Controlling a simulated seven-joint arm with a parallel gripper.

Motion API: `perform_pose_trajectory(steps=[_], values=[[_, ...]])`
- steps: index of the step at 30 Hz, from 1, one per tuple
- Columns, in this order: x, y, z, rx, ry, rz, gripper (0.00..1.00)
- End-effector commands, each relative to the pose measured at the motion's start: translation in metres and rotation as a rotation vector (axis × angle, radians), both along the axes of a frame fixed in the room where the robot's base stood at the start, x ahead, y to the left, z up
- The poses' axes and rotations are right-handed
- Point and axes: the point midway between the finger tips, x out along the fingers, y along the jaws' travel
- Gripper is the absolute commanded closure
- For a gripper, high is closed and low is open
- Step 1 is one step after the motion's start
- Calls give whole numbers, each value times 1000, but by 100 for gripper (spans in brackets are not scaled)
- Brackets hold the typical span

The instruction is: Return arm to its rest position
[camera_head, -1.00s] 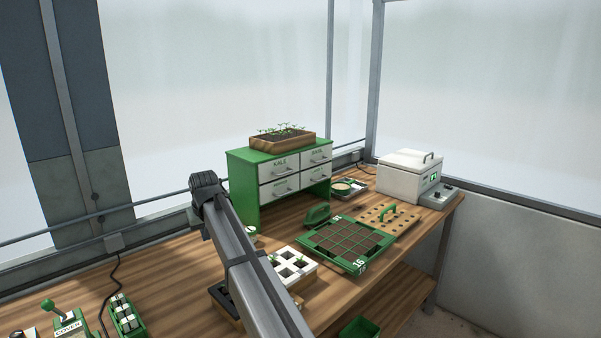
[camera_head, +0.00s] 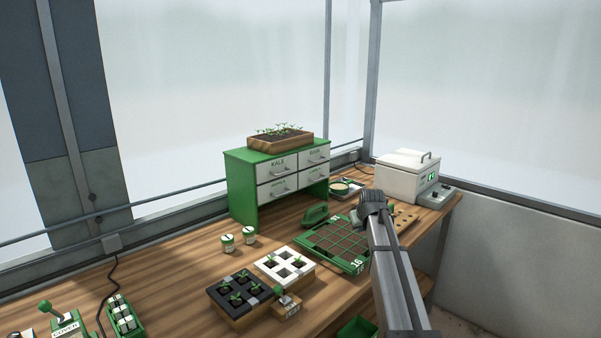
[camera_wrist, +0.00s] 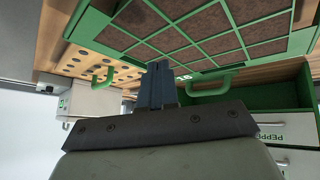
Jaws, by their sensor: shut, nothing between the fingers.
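My gripper (camera_wrist: 158,68) shows in the wrist view with its dark fingers together and nothing between them. It appears in front of the green gridded seed tray (camera_wrist: 200,53), with a gap I cannot judge. In the head view my arm crosses the right part of the bench, and I cannot make out the fingers there. The same seed tray (camera_head: 336,245), with dark soil cells, is partly covered by my arm.
A green drawer cabinet (camera_head: 243,190) stands at the back, a white lidded box (camera_head: 403,178) at the right. The drilled board (camera_head: 405,222) is partly hidden by my arm. Black (camera_head: 228,304) and white (camera_head: 267,268) seedling trays sit in front. Bench left of the jars (camera_head: 228,243) is clear.

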Motion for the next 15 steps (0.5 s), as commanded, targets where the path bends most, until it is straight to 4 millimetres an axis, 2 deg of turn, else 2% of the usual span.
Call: perform_pose_trajectory(steps=[1, 6, 10, 12, 15], values=[[-3, -30, -4, -6, -11, -25, 100], [-14, -110, -15, -31, -45, -84, 100], [-29, -159, -33, -45, -52, -123, 100], [-40, -179, -52, -48, -43, -141, 100], [-55, -189, -83, -42, -16, -156, 100]])
